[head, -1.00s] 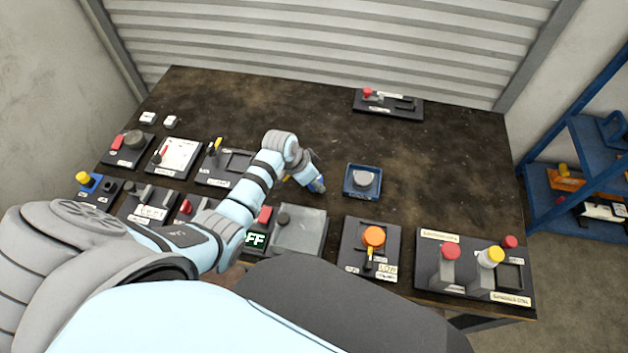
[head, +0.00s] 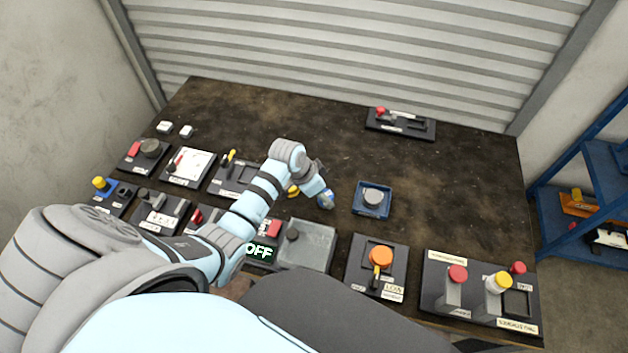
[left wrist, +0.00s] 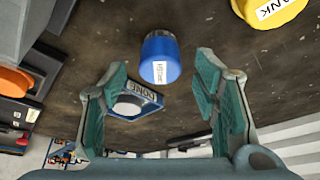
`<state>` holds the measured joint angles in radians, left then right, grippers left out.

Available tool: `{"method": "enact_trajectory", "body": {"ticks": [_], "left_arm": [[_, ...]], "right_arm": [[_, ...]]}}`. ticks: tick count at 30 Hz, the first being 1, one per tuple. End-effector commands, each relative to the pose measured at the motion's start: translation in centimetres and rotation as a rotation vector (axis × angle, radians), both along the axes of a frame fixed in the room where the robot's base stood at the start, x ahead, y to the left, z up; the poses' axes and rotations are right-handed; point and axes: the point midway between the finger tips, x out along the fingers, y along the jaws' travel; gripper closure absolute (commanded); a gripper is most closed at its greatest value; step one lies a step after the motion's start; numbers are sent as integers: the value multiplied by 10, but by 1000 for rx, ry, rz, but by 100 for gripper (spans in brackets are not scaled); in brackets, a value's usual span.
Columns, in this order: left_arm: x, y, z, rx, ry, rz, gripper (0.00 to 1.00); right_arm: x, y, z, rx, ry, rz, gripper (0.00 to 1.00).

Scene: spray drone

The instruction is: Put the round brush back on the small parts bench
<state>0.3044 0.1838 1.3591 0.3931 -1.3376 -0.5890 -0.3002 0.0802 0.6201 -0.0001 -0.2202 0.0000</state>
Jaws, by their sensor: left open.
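I cannot single out the round brush for certain. A blue cylinder (head: 326,200) with a white label stands on the dark bench (head: 440,170), just beyond my left wrist. In the left wrist view the blue cylinder (left wrist: 160,58) shows between and beyond the fingers of my left gripper (left wrist: 158,80). These fingers are wide apart and nothing is held. In the head view my forearm and wrist hide most of this gripper. A blue tray (head: 371,212) holding a grey round piece stands right of the cylinder. My right gripper is not in view.
A yellow cap labelled TANK (left wrist: 268,9) is close by in the left wrist view. Several black fixtures line the bench's front and left, one with an orange knob (head: 381,257). A black tray (head: 400,124) lies at the back. The middle-right bench is clear. A blue rack (head: 590,215) stands right.

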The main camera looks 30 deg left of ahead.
Motion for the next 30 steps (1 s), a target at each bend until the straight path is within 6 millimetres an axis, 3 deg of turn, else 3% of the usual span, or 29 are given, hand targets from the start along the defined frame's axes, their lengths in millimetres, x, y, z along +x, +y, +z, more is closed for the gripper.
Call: {"method": "enact_trajectory", "body": {"ticks": [1, 3, 10, 30], "left_arm": [[-4, 4, 19, 3, -3, 0, 45], [-11, 8, 38, 3, -3, 0, 45], [-26, 17, 80, 2, -1, 0, 45], [-29, 17, 83, 0, 0, -1, 45]], "right_arm": [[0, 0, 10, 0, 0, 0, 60], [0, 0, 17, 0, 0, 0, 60], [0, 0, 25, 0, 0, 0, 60], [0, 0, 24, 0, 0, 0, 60]]}}
